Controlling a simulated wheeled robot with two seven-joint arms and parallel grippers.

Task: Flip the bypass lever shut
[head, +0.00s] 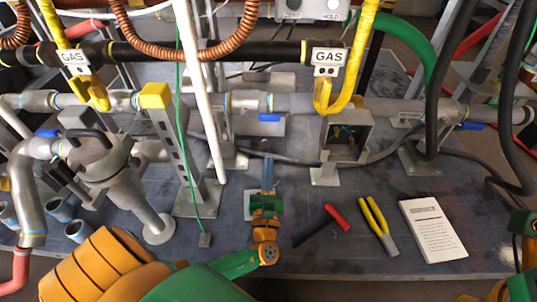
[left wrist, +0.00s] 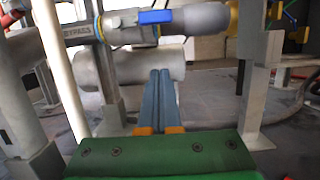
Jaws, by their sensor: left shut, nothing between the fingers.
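The bypass lever (head: 269,118) is a small blue handle on the grey horizontal pipe near the middle of the head view. It also shows at the top of the left wrist view (left wrist: 155,17), beside a BYPASS label (left wrist: 78,27), lying roughly along the pipe. My left gripper (head: 268,165) is below and in front of the lever, apart from it. In the left wrist view its blue fingers (left wrist: 160,75) are together and empty, pointing toward the pipe below the lever. Green and orange parts of my right arm show at the right edge; its fingers cannot be made out.
Other blue levers sit on pipes at left (head: 47,133) and right (head: 470,126). A white pipe (head: 200,90) and a yellow-topped post (head: 160,130) stand left of the gripper. Pliers (head: 378,225), a red-handled tool (head: 322,225) and a white booklet (head: 435,230) lie on the panel.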

